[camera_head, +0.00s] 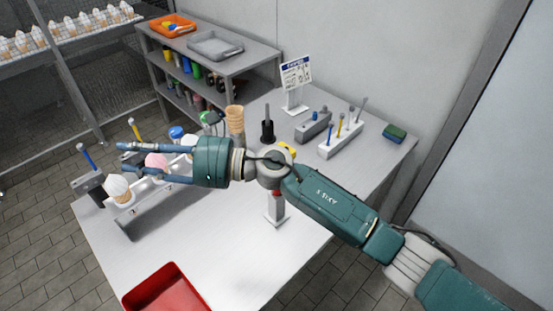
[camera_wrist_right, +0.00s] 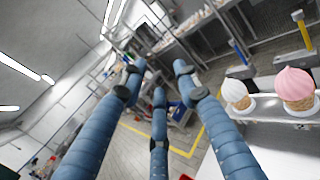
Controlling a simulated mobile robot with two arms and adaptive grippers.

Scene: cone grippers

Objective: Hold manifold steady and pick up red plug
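My right gripper (camera_head: 124,157) reaches across the table from the right. Its blue fingers are spread and empty, as the right wrist view (camera_wrist_right: 158,78) also shows. They pass close to the grey rack (camera_head: 155,205) holding a white-topped cone (camera_head: 118,188) and a pink-topped cone (camera_head: 156,162); I cannot tell whether they touch. The two cones also show in the right wrist view, white (camera_wrist_right: 235,92) and pink (camera_wrist_right: 295,85). A small red part (camera_head: 277,193) shows under my arm above a white stand (camera_head: 276,210); I cannot tell if it is the red plug. No manifold is clearly identifiable. My left gripper is not visible.
A red tray (camera_head: 165,290) lies at the table's front edge. A shelf (camera_head: 215,62) stands behind. The table's front middle is clear.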

